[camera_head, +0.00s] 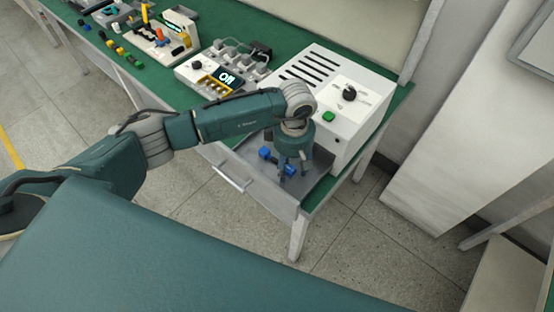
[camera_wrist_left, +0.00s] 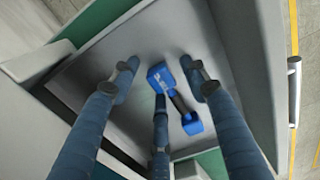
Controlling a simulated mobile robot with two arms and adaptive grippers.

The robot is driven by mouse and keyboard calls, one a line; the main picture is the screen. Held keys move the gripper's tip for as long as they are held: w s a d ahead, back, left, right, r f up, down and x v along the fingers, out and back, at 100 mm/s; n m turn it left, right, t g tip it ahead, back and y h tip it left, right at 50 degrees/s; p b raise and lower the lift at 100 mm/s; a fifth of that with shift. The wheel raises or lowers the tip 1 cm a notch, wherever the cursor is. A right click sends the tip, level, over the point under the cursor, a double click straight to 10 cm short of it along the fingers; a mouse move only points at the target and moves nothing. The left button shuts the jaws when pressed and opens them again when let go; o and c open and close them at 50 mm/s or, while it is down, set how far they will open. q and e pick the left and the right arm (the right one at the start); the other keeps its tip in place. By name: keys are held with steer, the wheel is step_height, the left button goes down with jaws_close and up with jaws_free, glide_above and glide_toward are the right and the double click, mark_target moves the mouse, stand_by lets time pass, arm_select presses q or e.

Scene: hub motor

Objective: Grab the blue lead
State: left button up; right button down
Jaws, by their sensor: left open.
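The blue lead (camera_head: 265,153) lies in the open grey drawer (camera_head: 236,165) at the bench's front. In the left wrist view the blue lead (camera_wrist_left: 193,122) shows two blue ends joined by a dark middle part. My left gripper (camera_head: 290,172) points down over the drawer, beside the lead. In the left wrist view its fingers (camera_wrist_left: 160,68) are spread open and empty. The lead shows between and beyond the fingers, and one finger overlaps it in the picture. I cannot tell whether they touch. My right gripper is not in view.
A white box with a black knob and green button (camera_head: 345,97) stands on the green bench above the drawer. A device with a display (camera_head: 222,75) and other equipment (camera_head: 160,40) stand farther left. The drawer's walls surround the gripper closely.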

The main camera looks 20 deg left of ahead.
arm_select(q)
jaws_close()
